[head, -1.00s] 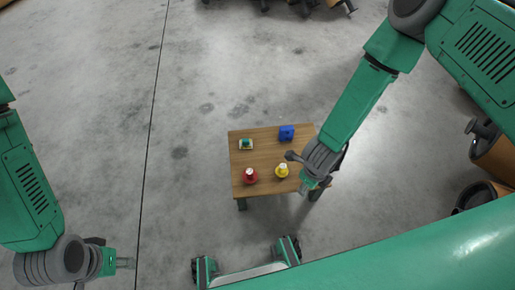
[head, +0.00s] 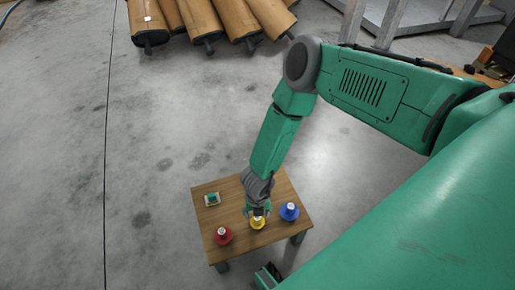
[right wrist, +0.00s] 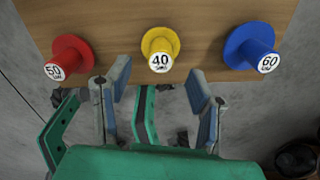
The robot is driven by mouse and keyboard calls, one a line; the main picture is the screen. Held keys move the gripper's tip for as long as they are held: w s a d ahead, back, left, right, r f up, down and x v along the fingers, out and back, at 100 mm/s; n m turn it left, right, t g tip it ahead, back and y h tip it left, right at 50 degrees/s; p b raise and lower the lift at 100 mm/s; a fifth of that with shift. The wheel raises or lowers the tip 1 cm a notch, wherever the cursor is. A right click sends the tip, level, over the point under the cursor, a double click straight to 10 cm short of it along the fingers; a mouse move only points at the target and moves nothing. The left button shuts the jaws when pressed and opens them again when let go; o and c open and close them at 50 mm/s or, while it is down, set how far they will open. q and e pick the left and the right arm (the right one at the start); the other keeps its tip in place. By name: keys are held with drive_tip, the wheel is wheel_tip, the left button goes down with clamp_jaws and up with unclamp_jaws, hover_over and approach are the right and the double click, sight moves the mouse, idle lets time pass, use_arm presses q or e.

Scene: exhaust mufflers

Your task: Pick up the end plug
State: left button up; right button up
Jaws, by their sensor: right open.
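Three flanged plugs stand in a row along the front of the small wooden table (head: 232,190): a red one marked 50 (head: 223,236), a yellow one marked 40 (head: 257,222) and a blue one marked 60 (head: 289,212). In the right wrist view are the red plug (right wrist: 68,57), yellow plug (right wrist: 159,48) and blue plug (right wrist: 250,47). My right gripper (head: 259,210) is over the table close to the yellow plug. Its fingers (right wrist: 157,90) are open and empty, with the yellow plug ahead between them.
A small teal object on a pale base (head: 212,199) sits at the table's back left. My right arm hides the back right. Brown mufflers (head: 200,20) lie on the floor beyond. The concrete floor (head: 150,150) around the table is mostly clear.

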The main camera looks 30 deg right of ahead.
sight(257, 218)
drive_tip(key=shift+f, duration=0.35)
wheel_tip(257, 218, down, 4)
drive_tip(key=b, duration=0.2)
drive_tip(key=shift+r+b, duration=0.2)
drive_tip(key=shift+b, duration=0.15)
drive_tip(key=shift+a+f, duration=0.1)
drive_tip(key=shift+f, duration=0.3)
drive_tip(key=shift+c, duration=0.5)
drive_tip(key=shift+d, duration=0.25)
clamp_jaws()
drive_tip(key=shift+a, duration=0.1)
drive_tip(key=shift+r, duration=0.15)
